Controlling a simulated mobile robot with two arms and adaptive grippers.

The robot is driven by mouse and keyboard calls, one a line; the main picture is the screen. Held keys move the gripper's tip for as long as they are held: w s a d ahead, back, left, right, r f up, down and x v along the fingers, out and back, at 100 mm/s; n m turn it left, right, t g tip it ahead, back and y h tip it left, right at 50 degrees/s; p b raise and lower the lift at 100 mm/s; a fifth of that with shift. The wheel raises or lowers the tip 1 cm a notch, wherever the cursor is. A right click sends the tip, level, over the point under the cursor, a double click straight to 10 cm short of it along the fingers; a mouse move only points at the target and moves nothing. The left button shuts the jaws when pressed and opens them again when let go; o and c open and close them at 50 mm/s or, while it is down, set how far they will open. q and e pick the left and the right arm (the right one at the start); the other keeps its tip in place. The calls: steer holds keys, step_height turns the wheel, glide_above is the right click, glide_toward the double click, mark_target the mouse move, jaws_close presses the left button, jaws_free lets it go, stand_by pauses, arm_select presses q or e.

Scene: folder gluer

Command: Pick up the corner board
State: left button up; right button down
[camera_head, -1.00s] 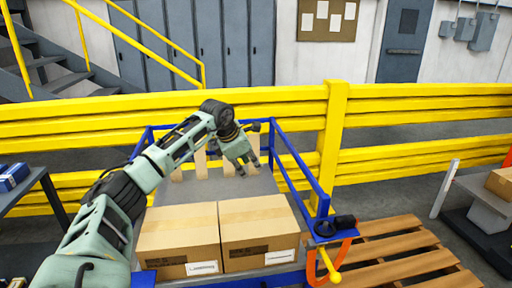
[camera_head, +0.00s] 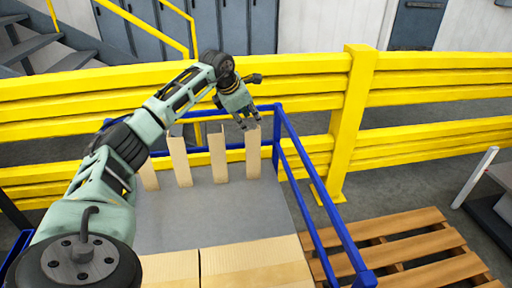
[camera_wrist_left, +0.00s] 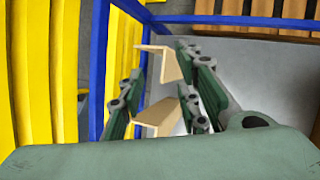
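Several tan corner boards stand upright in a row at the far end of a cart, among them a left one (camera_head: 180,162), a middle one (camera_head: 218,158) and the rightmost one (camera_head: 252,156). My left gripper (camera_head: 248,124) is at the top of the rightmost board. In the left wrist view my left gripper (camera_wrist_left: 160,92) has its fingers apart. Two angled boards show there, a farther one (camera_wrist_left: 166,62) and a nearer one (camera_wrist_left: 160,118), in the gap between the fingers. I cannot tell whether a finger touches a board. My right gripper is not in view.
The cart has blue rails (camera_head: 315,205) and a grey deck (camera_head: 205,212). Closed cardboard boxes (camera_head: 255,268) sit on its near part. A yellow barrier (camera_head: 300,80) runs behind it. A wooden pallet (camera_head: 405,252) lies to the right.

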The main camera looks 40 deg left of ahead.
mark_target(253, 131)
arm_select(q)
steer(key=x, duration=0.2)
steer(key=p+x, duration=0.1)
steer(key=x, duration=0.1)
steer(key=s+p+x, duration=0.1)
steer(key=x, duration=0.1)
steer(key=shift+d+f, duration=0.1)
steer(key=shift+f, duration=0.2)
steer(key=shift+w+f, duration=0.2)
steer(key=shift+f, duration=0.3)
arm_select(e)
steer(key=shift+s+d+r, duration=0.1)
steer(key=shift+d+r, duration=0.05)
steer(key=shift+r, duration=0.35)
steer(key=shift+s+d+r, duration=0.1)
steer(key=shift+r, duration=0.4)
arm_select(q)
steer(key=c, duration=0.7)
jaws_close()
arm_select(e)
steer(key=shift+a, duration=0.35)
arm_select(q)
steer(key=shift+r, duration=0.1)
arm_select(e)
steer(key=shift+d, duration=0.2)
